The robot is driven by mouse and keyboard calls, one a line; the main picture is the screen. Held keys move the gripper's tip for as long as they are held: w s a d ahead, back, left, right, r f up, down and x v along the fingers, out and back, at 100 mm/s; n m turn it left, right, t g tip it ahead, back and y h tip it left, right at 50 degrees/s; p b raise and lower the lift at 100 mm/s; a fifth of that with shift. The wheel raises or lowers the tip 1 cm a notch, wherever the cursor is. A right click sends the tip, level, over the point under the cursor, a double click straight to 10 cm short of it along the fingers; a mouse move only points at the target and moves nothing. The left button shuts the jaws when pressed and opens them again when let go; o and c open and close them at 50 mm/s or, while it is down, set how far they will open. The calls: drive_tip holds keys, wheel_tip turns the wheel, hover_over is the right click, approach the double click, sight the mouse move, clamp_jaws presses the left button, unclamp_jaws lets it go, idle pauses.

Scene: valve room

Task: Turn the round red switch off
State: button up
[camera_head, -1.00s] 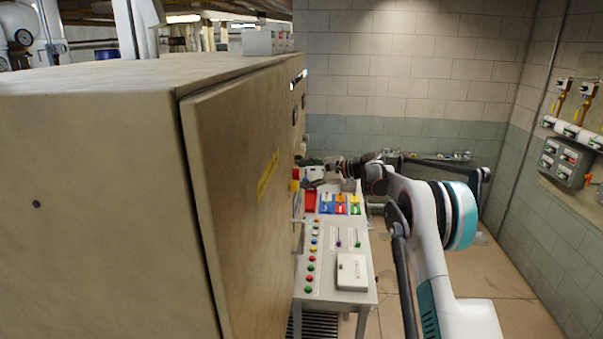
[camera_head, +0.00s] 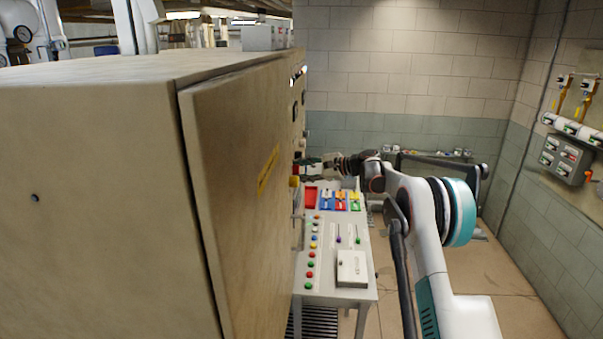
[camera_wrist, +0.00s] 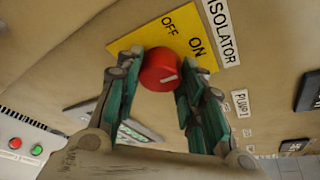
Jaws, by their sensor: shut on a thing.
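The round red switch (camera_wrist: 158,70) sits on a yellow plate (camera_wrist: 185,24) marked OFF and ON, on the beige cabinet front in the wrist view. A short white mark shows on the knob's face, on the side away from the words. My gripper (camera_wrist: 160,82) has its green-padded fingers on either side of the knob and is shut on it. In the head view my gripper (camera_head: 316,164) is at the cabinet face, above the far end of the control desk. The switch cannot be made out clearly there.
The beige cabinet (camera_head: 95,160) fills the left of the head view. A control desk (camera_head: 325,280) with coloured buttons stands along its front. An ISOLATOR label (camera_wrist: 222,30) is beside the yellow plate. Open floor (camera_head: 520,305) lies right of my arm.

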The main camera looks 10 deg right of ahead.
drive_tip(key=shift+s+f+n+t+y+b, duration=0.15)
drive_tip(key=shift+n+t+y+b, duration=0.5)
drive_tip(key=shift+n+b, duration=2.05)
drive_tip(key=shift+w+f+n+t+y+b, duration=0.2)
drive_tip(key=shift+n+t+y+b, duration=0.5)
drive_tip(key=shift+n+b, duration=2)
drive_tip(key=shift+s+f+n+t+y+b, duration=0.25)
drive_tip(key=shift+n+y+b, duration=0.7)
drive_tip(key=shift+n+b, duration=1.75)
drive_tip(key=shift+w+n, duration=0.1)
drive_tip(key=shift+n, duration=0.3)
drive_tip(key=o, duration=0.9)
drive_tip(key=shift+o, duration=0.8)
drive_tip(key=shift+r, duration=0.1)
drive_tip(key=v, duration=1.2)
